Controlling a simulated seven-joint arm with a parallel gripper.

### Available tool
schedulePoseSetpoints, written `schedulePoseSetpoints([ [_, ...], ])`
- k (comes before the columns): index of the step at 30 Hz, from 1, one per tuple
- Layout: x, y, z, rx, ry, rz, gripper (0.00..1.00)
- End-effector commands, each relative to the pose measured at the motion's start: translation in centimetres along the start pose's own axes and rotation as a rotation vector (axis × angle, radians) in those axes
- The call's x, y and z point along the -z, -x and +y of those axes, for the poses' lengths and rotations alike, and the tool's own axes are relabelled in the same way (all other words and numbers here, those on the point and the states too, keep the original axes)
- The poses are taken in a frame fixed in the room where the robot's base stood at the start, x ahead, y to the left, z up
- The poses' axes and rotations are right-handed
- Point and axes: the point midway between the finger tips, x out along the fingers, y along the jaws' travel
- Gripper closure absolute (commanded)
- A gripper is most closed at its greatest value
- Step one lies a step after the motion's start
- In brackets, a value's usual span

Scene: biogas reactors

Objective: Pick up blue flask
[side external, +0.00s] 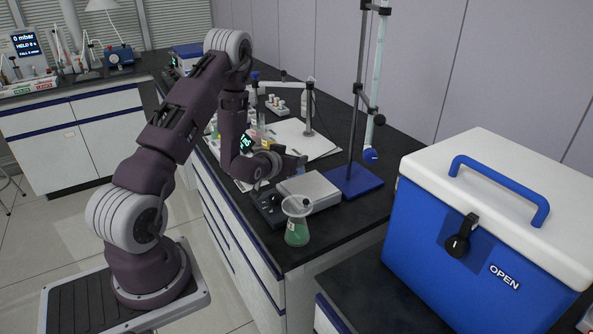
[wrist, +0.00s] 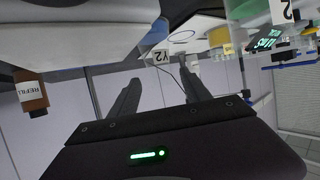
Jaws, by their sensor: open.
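I cannot clearly make out a blue flask in either view. In the side view, a conical flask (side external: 296,222) with green liquid and a dark stopper stands at the near corner of the black bench. My gripper (side external: 297,163) is above the bench, just behind a flat grey-topped device, with a small bluish patch by its fingertips that is too small to identify. In the wrist view, the two dark fingers of my gripper (wrist: 160,95) are apart with nothing between them.
The grey-topped device (side external: 312,187) sits near the green flask. A stand with a blue base (side external: 353,181) and tall glass tube rises to its right. A blue cooler (side external: 470,240) with white lid fills the right foreground. A brown bottle (wrist: 31,92) shows in the wrist view.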

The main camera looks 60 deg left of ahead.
Motion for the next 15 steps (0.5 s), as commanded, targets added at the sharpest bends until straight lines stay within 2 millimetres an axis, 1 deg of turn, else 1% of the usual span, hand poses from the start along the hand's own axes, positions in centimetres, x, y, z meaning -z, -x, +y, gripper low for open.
schedulePoseSetpoints([
  [5, 0.1, -2.5, -0.1, 0.001, 0.001, 0.004, 0.44],
  [10, 0.2, -5.7, -0.1, 0.001, 0.000, 0.003, 0.44],
  [12, 0.2, -6.5, -0.1, 0.000, 0.000, 0.003, 0.44],
  [15, 0.2, -6.9, 0.0, 0.000, 0.001, 0.002, 0.44],
])
